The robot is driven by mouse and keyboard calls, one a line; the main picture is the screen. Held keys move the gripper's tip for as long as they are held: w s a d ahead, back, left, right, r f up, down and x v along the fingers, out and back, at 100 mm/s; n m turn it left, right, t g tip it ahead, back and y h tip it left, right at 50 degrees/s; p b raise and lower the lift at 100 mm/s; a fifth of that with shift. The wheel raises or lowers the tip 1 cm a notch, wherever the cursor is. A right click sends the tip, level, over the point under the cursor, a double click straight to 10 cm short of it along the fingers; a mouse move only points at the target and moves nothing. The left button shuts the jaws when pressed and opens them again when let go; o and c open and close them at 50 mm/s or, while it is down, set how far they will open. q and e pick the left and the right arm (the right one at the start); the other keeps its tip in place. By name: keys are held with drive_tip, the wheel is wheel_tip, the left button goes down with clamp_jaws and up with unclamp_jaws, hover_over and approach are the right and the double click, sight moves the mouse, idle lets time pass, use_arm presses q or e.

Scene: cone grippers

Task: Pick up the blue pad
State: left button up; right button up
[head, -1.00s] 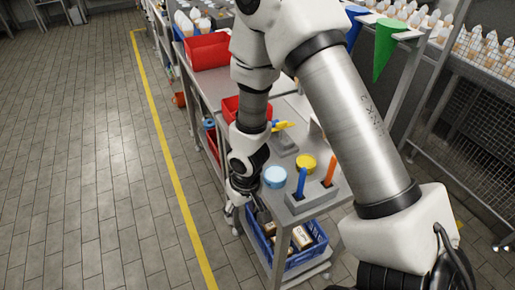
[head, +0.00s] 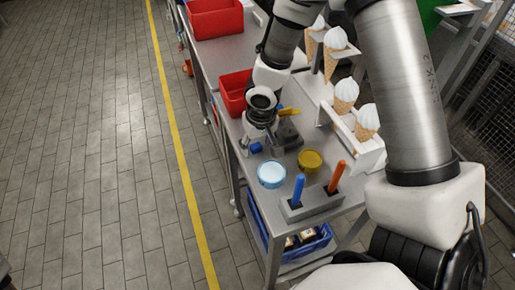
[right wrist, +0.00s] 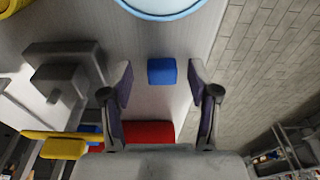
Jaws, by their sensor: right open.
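The blue pad (right wrist: 161,71) is a small blue block lying on the grey metal table top (right wrist: 165,40). In the head view it shows as a small blue patch (head: 256,148) beside my right gripper (head: 258,135), partly covered by it. In the right wrist view my right gripper (right wrist: 160,92) is open and empty. Its two fingers stand on either side of the pad, near the fingertips, with a gap on each side. Whether the fingers are level with the pad's height, I cannot tell. My left gripper is not in view.
A light-blue round tub (head: 271,174) and a yellow one (head: 311,160) stand near the pad. A grey holder (head: 312,205) carries a blue and an orange stick. A grey block with a yellow part (head: 288,133), a red bin (head: 236,92) and a cone rack (head: 362,150) are close by.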

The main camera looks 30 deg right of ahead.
drive_tip(key=shift+w+d+f, duration=0.1)
drive_tip(key=shift+d, duration=0.05)
drive_tip(key=shift+a+r, duration=0.3)
drive_tip(key=shift+a, duration=0.15)
drive_tip(key=c, duration=0.9)
drive_tip(key=shift+d+f, duration=0.1)
drive_tip(key=shift+d, duration=0.1)
